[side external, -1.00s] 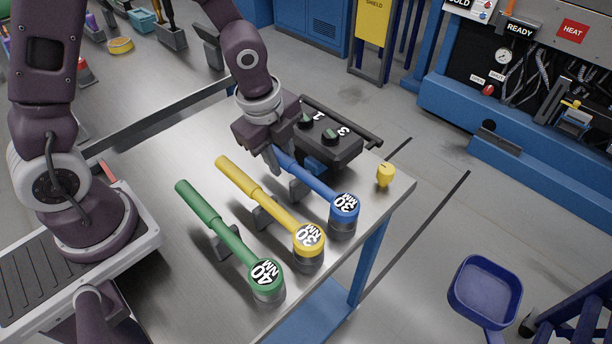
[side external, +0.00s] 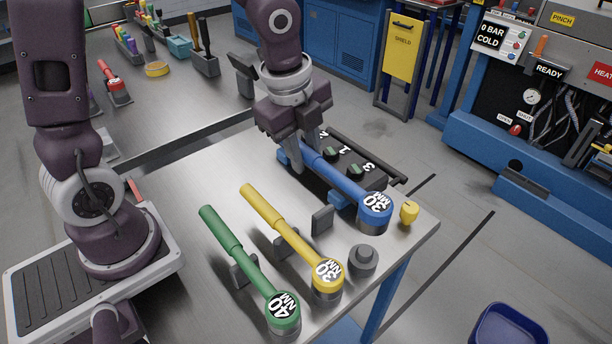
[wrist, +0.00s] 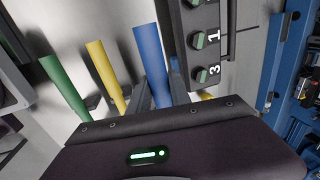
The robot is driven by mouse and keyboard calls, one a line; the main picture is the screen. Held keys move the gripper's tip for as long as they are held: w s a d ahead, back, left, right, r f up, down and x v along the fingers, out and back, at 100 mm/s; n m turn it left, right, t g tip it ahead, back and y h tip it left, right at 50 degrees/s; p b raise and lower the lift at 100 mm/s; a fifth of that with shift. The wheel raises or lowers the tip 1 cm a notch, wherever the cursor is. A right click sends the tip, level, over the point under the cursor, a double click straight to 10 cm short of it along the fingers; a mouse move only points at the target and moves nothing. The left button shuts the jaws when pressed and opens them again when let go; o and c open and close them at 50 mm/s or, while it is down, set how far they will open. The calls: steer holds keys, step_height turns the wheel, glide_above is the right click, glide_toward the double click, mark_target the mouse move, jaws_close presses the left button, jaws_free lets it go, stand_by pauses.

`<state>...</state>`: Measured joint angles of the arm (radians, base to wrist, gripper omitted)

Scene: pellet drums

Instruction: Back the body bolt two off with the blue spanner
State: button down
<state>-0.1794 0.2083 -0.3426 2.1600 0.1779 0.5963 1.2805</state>
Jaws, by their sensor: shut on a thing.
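The blue spanner (side external: 342,184), its round head marked 30 NM, is in my gripper (side external: 306,158), which is shut on its handle. It is clear of its grey rest (side external: 322,220) and round post (side external: 363,258); its head is toward the front right. In the wrist view the blue handle (wrist: 149,50) runs between the fingers (wrist: 160,95). A black block (side external: 385,180) marked 2, 1 and 3 lies just beyond the spanner. Green bolt heads sit by 1 (wrist: 199,41) and 3 (wrist: 201,75). The bolt at 2 is hidden behind my gripper in the side view.
A yellow spanner (side external: 290,237) and a green spanner (side external: 252,267) rest on stands to the left. A small yellow piece (side external: 409,212) stands near the table's right corner, close to the blue head. The table (side external: 190,180) is bare at the left.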

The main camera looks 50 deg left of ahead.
steer(key=s+a+r+n, duration=0.1)
steer(key=a+n, duration=0.3)
steer(key=a, duration=0.6)
steer(key=s+a+r+n+y, duration=0.1)
steer(key=a+r+n, duration=0.2)
steer(key=a, duration=0.8)
steer(key=n, duration=0.2)
steer(key=shift+n+g+y, duration=0.3)
steer(key=shift+d, duration=0.1)
steer(key=shift+f, duration=3.1)
steer(key=shift+f, duration=0.65)
